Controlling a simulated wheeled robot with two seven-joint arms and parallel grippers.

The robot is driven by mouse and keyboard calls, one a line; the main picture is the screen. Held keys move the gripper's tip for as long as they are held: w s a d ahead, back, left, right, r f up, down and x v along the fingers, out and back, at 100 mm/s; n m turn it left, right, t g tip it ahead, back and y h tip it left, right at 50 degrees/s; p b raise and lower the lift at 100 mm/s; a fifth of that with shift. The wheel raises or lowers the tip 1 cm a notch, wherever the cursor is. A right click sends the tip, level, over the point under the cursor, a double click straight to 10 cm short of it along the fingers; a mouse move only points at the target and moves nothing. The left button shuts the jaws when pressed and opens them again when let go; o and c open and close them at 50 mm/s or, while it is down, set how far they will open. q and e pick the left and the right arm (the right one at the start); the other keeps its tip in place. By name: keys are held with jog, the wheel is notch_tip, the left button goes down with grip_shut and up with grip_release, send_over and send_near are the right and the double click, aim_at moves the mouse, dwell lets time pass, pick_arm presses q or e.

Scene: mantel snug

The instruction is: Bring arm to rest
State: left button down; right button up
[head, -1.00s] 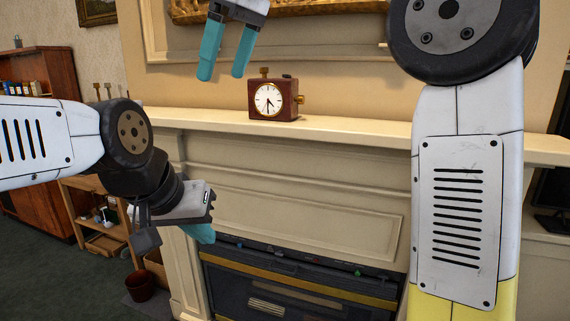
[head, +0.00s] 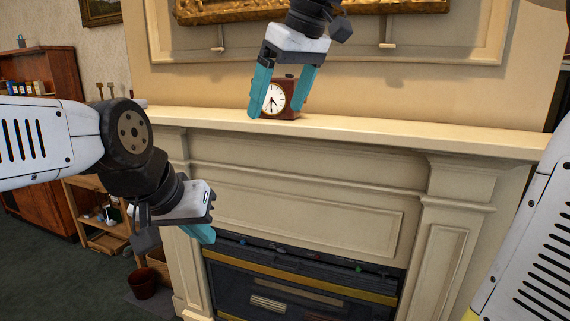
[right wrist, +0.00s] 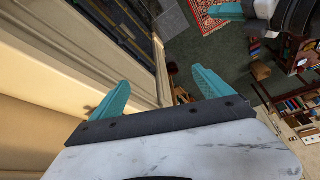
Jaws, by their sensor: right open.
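My right gripper (head: 279,110) hangs from above in the head view, its two teal fingers pointing down and apart, with nothing between them. In the right wrist view the open fingers (right wrist: 162,80) show with the floor and fireplace beyond them. A brown clock (head: 285,98) with a white face stands upright on the mantel shelf, seen partly behind the right fingers. I cannot tell whether they touch it. My left gripper (head: 203,232) is low at the left, in front of the fireplace. Only part of a teal finger shows, so its opening is hidden.
The mantel shelf (head: 420,137) runs across the view and is bare right of the clock. A gilt frame (head: 225,12) is on the wall above. A wooden shelf unit (head: 98,215) and a reddish pot (head: 142,285) stand at the left.

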jog(key=s+d+f+m+t, duration=0.1)
jog(key=s+d+f+m, duration=0.1)
jog(key=d+f, duration=0.3)
jog(key=s+d+f+m+t, duration=0.1)
jog(key=s+d+f+m, duration=0.2)
jog(key=s+d+f, duration=0.2)
jog(key=s+d+f+m+h, duration=0.1)
jog(key=s+d+f+m, duration=0.2)
jog(key=f, duration=0.7)
jog(key=shift+s+d+t, duration=0.15)
jog(key=shift+d+t, duration=0.25)
jog(key=shift+d, duration=0.55)
